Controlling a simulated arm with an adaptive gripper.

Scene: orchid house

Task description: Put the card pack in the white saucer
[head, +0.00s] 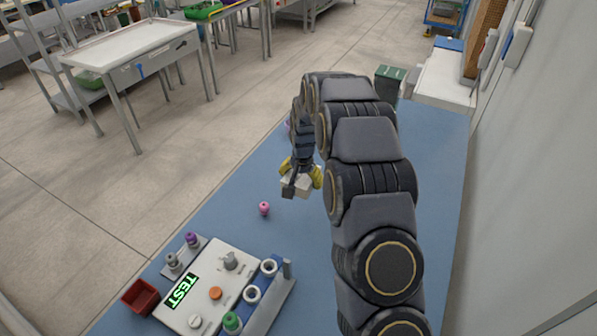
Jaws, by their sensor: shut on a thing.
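My gripper (301,174), with yellow fingertips, is above the blue surface near the middle of the head view. It is shut on a small, pale, box-like thing, which looks like the card pack (298,186). A dark grey part shows at its left side; I cannot tell whether that belongs to the pack or the gripper. I cannot make out the white saucer in this view; my arm covers part of the blue surface.
A small pink thing (264,208) lies left of and nearer than my gripper. A pale panel labelled TEST (215,283) and a red box (140,297) are at the near left. A blue rack with white rings (270,296) adjoins the panel. A wall (520,190) is right.

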